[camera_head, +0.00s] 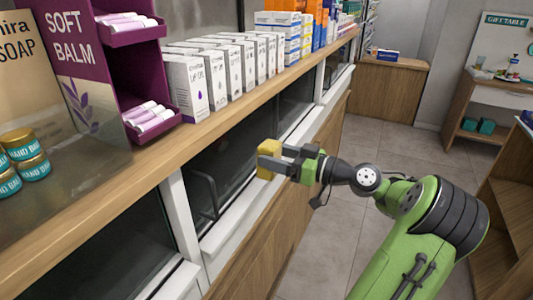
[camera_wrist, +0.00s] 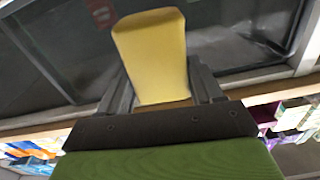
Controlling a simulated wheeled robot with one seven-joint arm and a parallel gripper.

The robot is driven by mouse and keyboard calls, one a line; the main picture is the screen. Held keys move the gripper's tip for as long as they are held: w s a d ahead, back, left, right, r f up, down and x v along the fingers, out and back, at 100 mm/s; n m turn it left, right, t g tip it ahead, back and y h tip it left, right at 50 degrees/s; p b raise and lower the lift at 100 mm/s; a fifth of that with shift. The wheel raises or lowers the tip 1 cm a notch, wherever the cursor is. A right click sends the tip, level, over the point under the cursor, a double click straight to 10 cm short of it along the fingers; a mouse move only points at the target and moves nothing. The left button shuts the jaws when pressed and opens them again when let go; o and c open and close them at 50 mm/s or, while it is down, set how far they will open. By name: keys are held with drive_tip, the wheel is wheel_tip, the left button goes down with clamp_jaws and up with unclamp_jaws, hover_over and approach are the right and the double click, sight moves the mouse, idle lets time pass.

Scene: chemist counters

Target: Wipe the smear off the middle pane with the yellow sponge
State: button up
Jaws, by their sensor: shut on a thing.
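My gripper (camera_head: 270,155) is shut on the yellow sponge (camera_head: 267,146), which sticks out past the fingertips. The sponge also shows large in the wrist view (camera_wrist: 152,50), between the two dark fingers. It is in front of the dark middle pane (camera_head: 235,150) under the wooden counter, near the pane's right part. I cannot tell whether the sponge touches the glass. A faint greyish patch shows on the dark glass right of the sponge in the wrist view; I cannot tell if it is the smear or a reflection.
A grey handle-like bar (camera_head: 207,195) stands at the middle pane's lower left. White frame posts and a white sill (camera_head: 228,222) border the panes. The wooden counter (camera_head: 160,165) above carries white boxes (camera_head: 190,85) and a purple display (camera_head: 95,60). The tiled floor at right is clear.

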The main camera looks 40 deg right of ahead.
drive_tip(key=shift+v, duration=1.55)
